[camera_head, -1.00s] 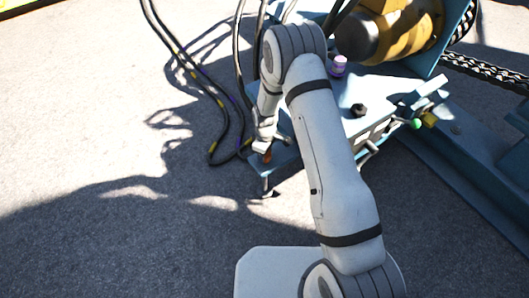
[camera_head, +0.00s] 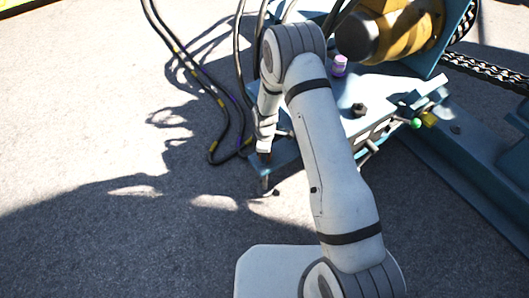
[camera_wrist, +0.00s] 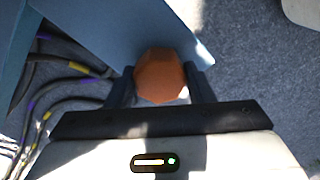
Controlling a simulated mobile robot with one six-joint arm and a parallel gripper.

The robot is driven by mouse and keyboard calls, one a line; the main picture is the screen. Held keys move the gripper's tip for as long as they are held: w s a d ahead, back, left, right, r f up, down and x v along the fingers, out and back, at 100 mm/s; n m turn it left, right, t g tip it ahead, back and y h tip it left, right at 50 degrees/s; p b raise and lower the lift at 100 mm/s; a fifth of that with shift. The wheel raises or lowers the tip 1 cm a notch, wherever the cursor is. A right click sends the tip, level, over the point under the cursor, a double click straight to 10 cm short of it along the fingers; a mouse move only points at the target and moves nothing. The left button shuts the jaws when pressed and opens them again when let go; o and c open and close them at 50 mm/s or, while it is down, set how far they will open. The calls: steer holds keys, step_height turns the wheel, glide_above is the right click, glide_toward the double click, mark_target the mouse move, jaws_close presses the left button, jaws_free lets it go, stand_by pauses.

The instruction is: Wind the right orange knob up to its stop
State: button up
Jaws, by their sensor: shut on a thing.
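The orange knob (camera_wrist: 161,76) shows in the wrist view as a faceted orange piece between the two dark fingers. My gripper (camera_wrist: 160,88) is shut on it, one finger on each side. In the head view my gripper (camera_head: 265,150) is at the left end of the blue machine base (camera_head: 287,153), where the knob is mostly hidden by my gripper. The knob's shaft and stop cannot be seen.
Black cables with yellow and purple bands (camera_head: 213,100) lie on the ground left of my arm. A purple knob (camera_head: 340,66), a black knob (camera_head: 359,110) and a green knob (camera_head: 416,124) are on the machine. A yellow drum (camera_head: 400,30) stands behind. Open ground lies at left.

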steer(key=shift+s+a, duration=0.1)
steer(key=shift+s, duration=0.05)
steer(key=o, duration=0.9)
step_height(320, 180, up, 8)
steer(key=p, duration=0.2)
steer(key=shift+f+p, duration=0.1)
steer(key=shift+p, duration=0.2)
